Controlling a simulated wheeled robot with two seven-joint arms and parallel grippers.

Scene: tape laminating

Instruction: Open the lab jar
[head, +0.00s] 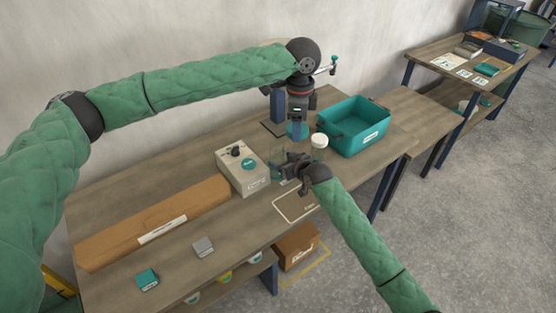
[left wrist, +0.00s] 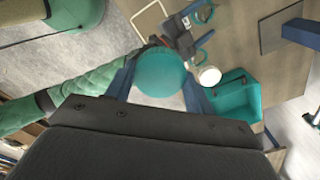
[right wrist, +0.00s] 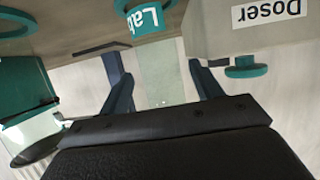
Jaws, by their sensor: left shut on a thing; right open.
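The teal jar lid (head: 297,131) is between the fingers of my left gripper (head: 297,127), which is shut on it. The lid's round top (left wrist: 160,73) fills the gap between the fingers in the left wrist view. The clear glass jar (head: 277,158) stands on the table, lower and left of the lid in the head view, apart from it. Its teal "Lab" label (right wrist: 147,20) shows upside down in the right wrist view. My right gripper (head: 287,166) is open beside the jar, with pale glass between its fingers (right wrist: 162,88). Its fingers partly hide the jar in the head view.
The doser box (head: 243,166) stands close left of the jar. A white-capped jar (head: 319,142) and a teal bin (head: 353,127) stand to the right. A long brown package (head: 155,222) lies at the left. The front of the table is mostly clear.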

